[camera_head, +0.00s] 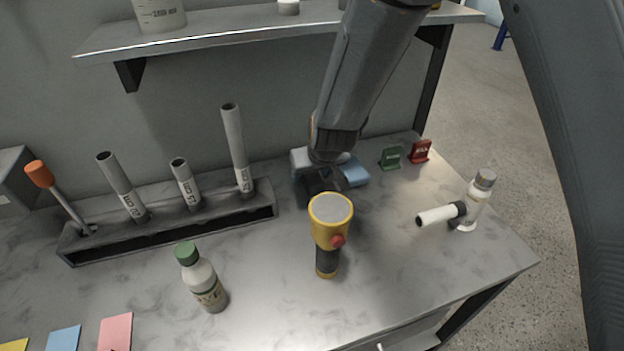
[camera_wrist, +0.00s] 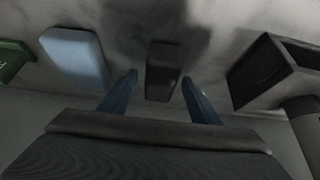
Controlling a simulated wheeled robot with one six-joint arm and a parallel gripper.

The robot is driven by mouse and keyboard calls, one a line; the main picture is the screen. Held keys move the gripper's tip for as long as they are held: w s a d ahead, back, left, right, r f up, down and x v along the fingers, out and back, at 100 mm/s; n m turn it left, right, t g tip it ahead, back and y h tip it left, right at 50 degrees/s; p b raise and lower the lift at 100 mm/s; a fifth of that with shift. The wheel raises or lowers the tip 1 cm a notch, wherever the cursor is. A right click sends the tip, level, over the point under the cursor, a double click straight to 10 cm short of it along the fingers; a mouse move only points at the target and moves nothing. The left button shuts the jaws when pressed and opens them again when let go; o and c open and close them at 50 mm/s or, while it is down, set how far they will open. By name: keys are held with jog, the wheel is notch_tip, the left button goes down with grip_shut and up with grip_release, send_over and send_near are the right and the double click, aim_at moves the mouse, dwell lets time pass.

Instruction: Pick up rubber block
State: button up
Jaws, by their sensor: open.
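The rubber block is a small dark block with rounded edges. In the wrist view the rubber block (camera_wrist: 163,68) lies on the worktop between the two blue fingertips of my gripper (camera_wrist: 160,78), with a visible gap on each side. My gripper is open and holds nothing; it points down. In the head view my gripper (camera_head: 312,172) is low over the worktop near the back wall. A dark shape just in front of it looks like the rubber block (camera_head: 320,187), partly hidden by the gripper and its shadow. How high the fingertips are is hard to tell.
A light blue block (camera_head: 354,172) lies close to the right of the gripper. A tube rack (camera_head: 170,233) stands left. A yellow flashlight (camera_head: 328,235) stands in front. Green (camera_head: 391,157) and red (camera_head: 420,151) holders sit back right. A shelf (camera_head: 250,27) overhangs the back.

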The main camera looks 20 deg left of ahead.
aim_at(312, 174)
jog(key=shift+f, duration=0.15)
jog(key=shift+c, duration=0.4)
jog(key=c, duration=1.1)
notch_tip(312, 174, up, 10)
jog(key=p, duration=0.8)
jog(key=shift+r, duration=0.2)
jog(key=o, duration=0.5)
jog(key=c, duration=0.3)
jog(key=shift+d, duration=0.1)
jog(key=shift+c, duration=0.2)
